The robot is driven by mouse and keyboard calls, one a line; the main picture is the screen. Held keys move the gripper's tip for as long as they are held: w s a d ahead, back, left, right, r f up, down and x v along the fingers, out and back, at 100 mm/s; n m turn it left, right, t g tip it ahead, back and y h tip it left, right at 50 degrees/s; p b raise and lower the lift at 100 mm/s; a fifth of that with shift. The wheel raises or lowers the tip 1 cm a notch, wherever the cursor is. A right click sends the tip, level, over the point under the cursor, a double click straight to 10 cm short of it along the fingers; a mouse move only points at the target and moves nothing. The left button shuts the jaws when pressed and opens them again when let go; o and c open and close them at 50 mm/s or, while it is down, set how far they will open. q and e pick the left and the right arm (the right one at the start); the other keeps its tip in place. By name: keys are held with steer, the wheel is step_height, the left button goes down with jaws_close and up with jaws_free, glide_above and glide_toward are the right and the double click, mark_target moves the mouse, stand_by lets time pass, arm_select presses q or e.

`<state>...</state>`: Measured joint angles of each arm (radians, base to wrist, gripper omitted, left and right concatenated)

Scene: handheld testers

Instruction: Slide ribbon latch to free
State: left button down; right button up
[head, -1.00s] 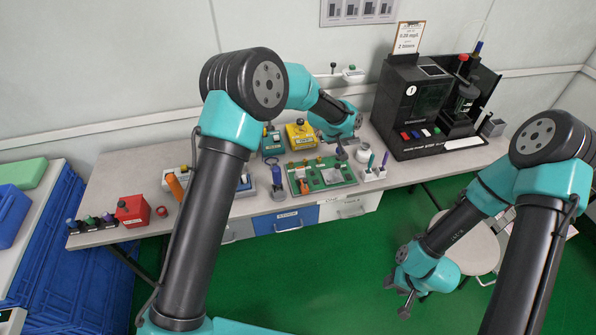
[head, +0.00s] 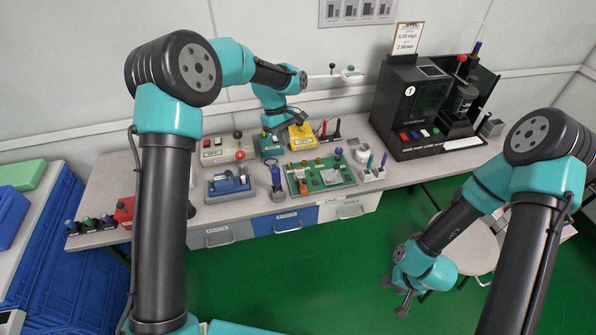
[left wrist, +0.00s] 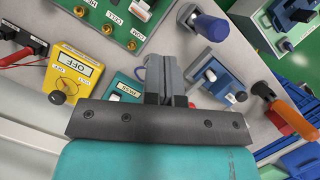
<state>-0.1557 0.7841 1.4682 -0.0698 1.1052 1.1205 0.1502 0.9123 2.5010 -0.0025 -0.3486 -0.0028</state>
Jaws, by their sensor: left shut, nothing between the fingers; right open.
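The green circuit board (head: 308,185) lies near the bench's front edge, with gold terminals, a grey block and a small orange part. I cannot tell which part is the ribbon latch. In the left wrist view the board (left wrist: 97,28) is cut off at the upper left. My left gripper (head: 274,133) is behind the board to its left, above the teal box; its fingers (left wrist: 163,70) are shut and empty. My right gripper (head: 405,303) is open and empty, low over the green floor in front of the bench.
A yellow meter (left wrist: 70,73) and a teal box (left wrist: 122,88) are close to my left fingers. A blue-handled clamp (head: 276,178) and a blue fixture (head: 230,184) stand left of the board. A black machine (head: 410,110) stands at the right.

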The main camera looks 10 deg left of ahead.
arm_select(q)
steer(key=x, duration=1)
steer(key=shift+f, duration=0.25)
steer(key=shift+s+d, duration=0.8)
steer(key=shift+d, duration=0.25)
steer(key=shift+s+d+f, duration=0.1)
steer(key=shift+s+d, duration=0.25)
steer(key=shift+d, duration=0.1)
